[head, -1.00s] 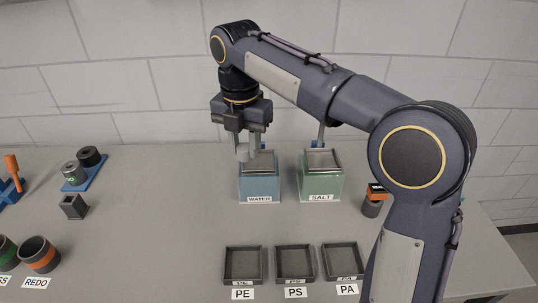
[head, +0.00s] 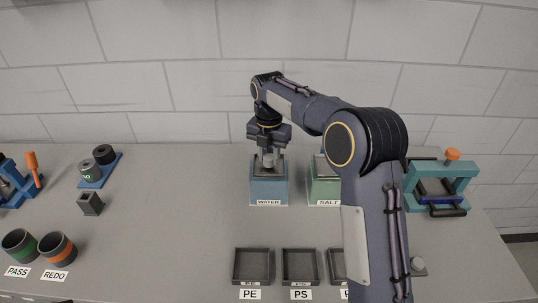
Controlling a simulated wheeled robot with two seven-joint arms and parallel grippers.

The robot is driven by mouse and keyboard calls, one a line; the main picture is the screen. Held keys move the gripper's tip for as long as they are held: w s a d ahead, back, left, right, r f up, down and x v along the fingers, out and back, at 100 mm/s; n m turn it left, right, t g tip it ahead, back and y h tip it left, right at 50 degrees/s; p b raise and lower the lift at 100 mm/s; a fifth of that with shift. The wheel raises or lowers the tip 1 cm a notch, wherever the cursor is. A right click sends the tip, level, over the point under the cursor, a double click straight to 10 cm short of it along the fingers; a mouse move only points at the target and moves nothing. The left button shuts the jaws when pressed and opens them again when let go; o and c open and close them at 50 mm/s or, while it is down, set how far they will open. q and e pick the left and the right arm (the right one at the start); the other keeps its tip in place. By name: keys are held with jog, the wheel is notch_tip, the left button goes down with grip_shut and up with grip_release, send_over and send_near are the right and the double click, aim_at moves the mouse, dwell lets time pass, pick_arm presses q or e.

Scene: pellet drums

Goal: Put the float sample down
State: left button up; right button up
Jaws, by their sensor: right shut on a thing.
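My right gripper (head: 269,154) points down over the blue-grey tank labelled WATER (head: 269,190). It is shut on a small light grey piece (head: 268,161), which I take to be the float sample. The piece is at or just above the tank's open top; I cannot tell whether it touches anything inside. The gripper hides part of the tank's far rim. The green tank labelled SALT (head: 325,190) stands just to the right, partly covered by my right arm. My left gripper is not in view.
Black trays labelled PE (head: 252,281) and PS (head: 300,281) lie in front, with a third partly behind my arm. PASS (head: 19,246) and REDO (head: 57,250) cups stand at left. A teal press (head: 440,185) stands at right.

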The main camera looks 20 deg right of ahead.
jog(key=shift+f, duration=0.3)
jog(key=shift+f, duration=0.1)
jog(key=o, duration=1)
jog(key=shift+c, duration=0.2)
